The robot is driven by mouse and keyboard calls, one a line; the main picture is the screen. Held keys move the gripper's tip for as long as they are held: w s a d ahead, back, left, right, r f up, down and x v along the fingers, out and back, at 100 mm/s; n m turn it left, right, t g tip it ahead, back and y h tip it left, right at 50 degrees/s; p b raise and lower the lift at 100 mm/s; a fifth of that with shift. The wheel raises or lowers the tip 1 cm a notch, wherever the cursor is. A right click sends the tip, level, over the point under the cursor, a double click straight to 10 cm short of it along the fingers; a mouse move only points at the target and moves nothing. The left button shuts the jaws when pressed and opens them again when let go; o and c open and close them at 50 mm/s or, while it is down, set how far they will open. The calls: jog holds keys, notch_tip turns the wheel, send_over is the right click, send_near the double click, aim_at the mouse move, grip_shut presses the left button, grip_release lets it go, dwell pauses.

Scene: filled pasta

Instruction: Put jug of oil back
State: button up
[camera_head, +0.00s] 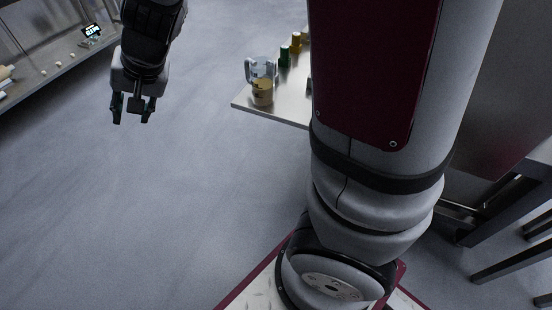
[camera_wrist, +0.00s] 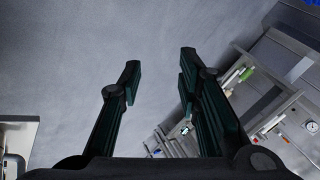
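A clear jug (camera_head: 262,82) with yellowish contents stands upright near the front left corner of a steel counter (camera_head: 285,113) in the head view. My gripper (camera_head: 131,119) hangs over the open floor to the left of the counter, well apart from the jug. In the wrist view my gripper (camera_wrist: 160,62) has its two fingers spread, with only grey floor between the tips. It is open and empty. My own arm hides the right part of the counter.
Green and orange containers (camera_head: 290,50) stand behind the jug. A steel shelf (camera_head: 50,72) with small items and a dark sign (camera_head: 91,31) runs along the upper left. The floor (camera_head: 190,150) between shelf and counter is clear.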

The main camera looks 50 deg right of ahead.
jog(key=s+a+r+n+g+y, duration=0.1)
jog(key=s+r+n+g, duration=0.35)
jog(key=s, duration=1.35)
jog(key=s+d+r+n+g+h, duration=0.1)
jog(key=s+d+h, duration=0.3)
jog(key=s, duration=1.2)
jog(key=d+r+n, duration=0.1)
jog(key=d, duration=0.2)
jog(key=shift+d, duration=0.15)
